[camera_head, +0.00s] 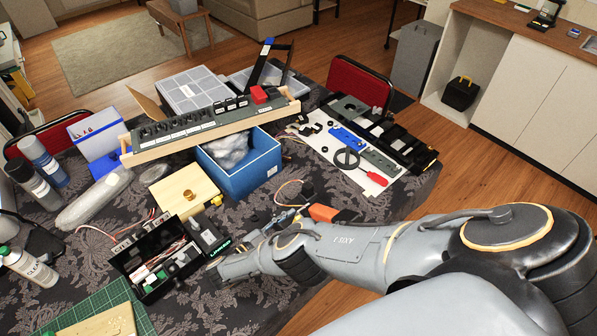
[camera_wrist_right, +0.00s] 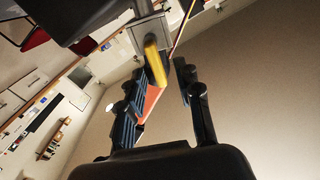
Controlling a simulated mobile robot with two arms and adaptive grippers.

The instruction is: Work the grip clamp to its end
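The grip clamp shows in the right wrist view as a grey metal head with a yellow lever (camera_wrist_right: 155,60) and an orange handle (camera_wrist_right: 150,98). An orange part (camera_head: 325,213) also shows beyond my right arm in the head view, probably the same clamp. My right gripper (camera_wrist_right: 158,80) has its fingers apart on either side of the handle. The handle is close to the left finger in the picture, and contact is unclear. A clear gap shows at the other finger. In the head view my right forearm partly hides this area. My left gripper is not in view.
The patterned dark table is crowded. A black open case (camera_head: 150,262), a wooden box (camera_head: 183,190), a blue bin (camera_head: 240,168) and a long switch panel (camera_head: 205,125) stand around. A white board with tools (camera_head: 350,165) lies at the right. Loose wires (camera_head: 290,187) run near the clamp.

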